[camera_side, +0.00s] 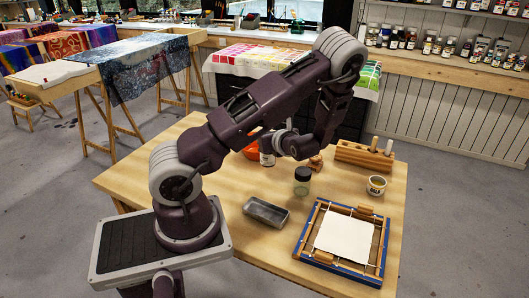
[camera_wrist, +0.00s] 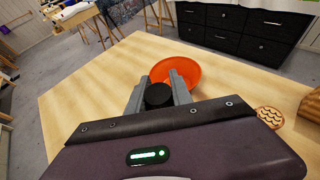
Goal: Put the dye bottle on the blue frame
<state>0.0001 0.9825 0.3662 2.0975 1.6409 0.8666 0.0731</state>
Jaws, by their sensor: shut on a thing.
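My gripper (camera_wrist: 158,88) is shut on a bottle with a round black cap (camera_wrist: 158,96); the cap shows between the two fingers in the wrist view. In the side view a pale-labelled bottle (camera_side: 267,159) shows below my wrist, its top hidden by my gripper. It is upright at the back of the wooden table; I cannot tell whether its base touches the top. The blue frame (camera_side: 302,247), with a white cloth (camera_side: 345,234) stretched on wooden bars, lies flat at the table's front right.
An orange bowl (camera_wrist: 196,72) is just beyond my gripper. A dark-lidded jar (camera_side: 302,181), metal tray (camera_side: 266,212), small tin (camera_side: 376,186) and wooden rack (camera_side: 364,157) stand between the bottle and the frame or beside it. A carved wooden block (camera_wrist: 270,117) lies to the right.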

